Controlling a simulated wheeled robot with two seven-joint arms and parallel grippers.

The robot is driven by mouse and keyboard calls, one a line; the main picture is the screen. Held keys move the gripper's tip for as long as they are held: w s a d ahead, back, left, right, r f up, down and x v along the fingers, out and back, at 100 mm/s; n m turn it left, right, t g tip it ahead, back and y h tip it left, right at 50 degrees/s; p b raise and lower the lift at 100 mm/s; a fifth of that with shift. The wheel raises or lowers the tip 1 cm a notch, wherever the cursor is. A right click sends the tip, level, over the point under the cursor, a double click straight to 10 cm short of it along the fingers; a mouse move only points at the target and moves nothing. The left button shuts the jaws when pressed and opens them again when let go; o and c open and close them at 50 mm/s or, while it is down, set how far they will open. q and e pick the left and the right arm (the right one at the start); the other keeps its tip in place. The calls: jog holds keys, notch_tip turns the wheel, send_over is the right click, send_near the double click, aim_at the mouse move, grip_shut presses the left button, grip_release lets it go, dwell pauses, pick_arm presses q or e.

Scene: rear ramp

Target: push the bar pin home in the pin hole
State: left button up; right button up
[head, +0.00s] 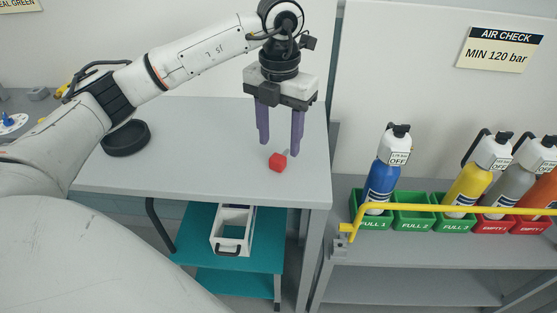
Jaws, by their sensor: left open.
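The yellow bar (455,210) runs level across the front of the cylinders on the right-hand rack. Its left end bends down to a small grey bracket (339,246) at the rack's corner. A small yellow piece (345,228) sits by that bracket and looks like the bar pin. It is too small to tell how deep it sits, and the pin hole cannot be made out. My left gripper (280,146) is open and empty, pointing down above the grey table, well up and left of the bracket. My right gripper is out of view.
A black round dish (126,138) is further left. Blue (381,182), yellow (468,185), grey and orange cylinders stand in green and red bins; FULL 2 (413,219) is empty.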

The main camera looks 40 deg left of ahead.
aim_at(278, 157)
pick_arm(q)
notch_tip(278, 157, down, 5)
jog(key=shift+a+f+p, duration=0.15)
jog(key=shift+p, duration=0.15)
grip_shut()
